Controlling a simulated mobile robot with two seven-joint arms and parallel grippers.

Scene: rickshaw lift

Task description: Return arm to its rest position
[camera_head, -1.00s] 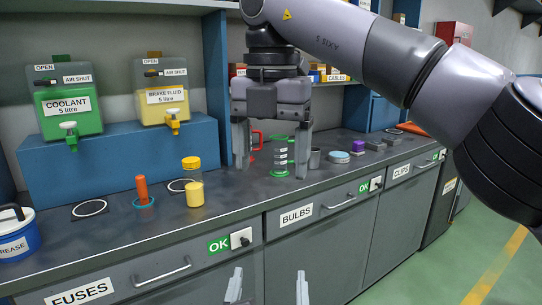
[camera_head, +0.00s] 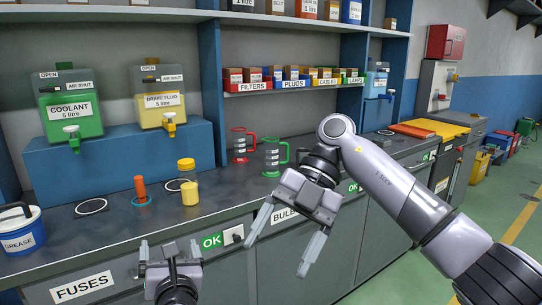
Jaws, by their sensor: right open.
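My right gripper (camera_head: 278,258) hangs in front of the bench, by the BULBS drawer (camera_head: 283,217). Its two long fingers are spread and point down and to the left, with nothing between them. My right arm comes in from the lower right and bends at a raised joint above the bench's front edge. My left gripper (camera_head: 169,250) shows at the bottom, in front of the drawer fronts. Its fingers are apart and nothing is between them. The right gripper hides part of the BULBS label.
On the bench stand a yellow-capped bottle (camera_head: 188,184), an orange-handled item (camera_head: 141,190), a red-handled jug (camera_head: 241,146), a green-handled jug (camera_head: 272,157) and a GREASE tub (camera_head: 20,231). Coolant (camera_head: 72,115) and brake fluid (camera_head: 160,107) tanks stand behind. Green floor is open at right.

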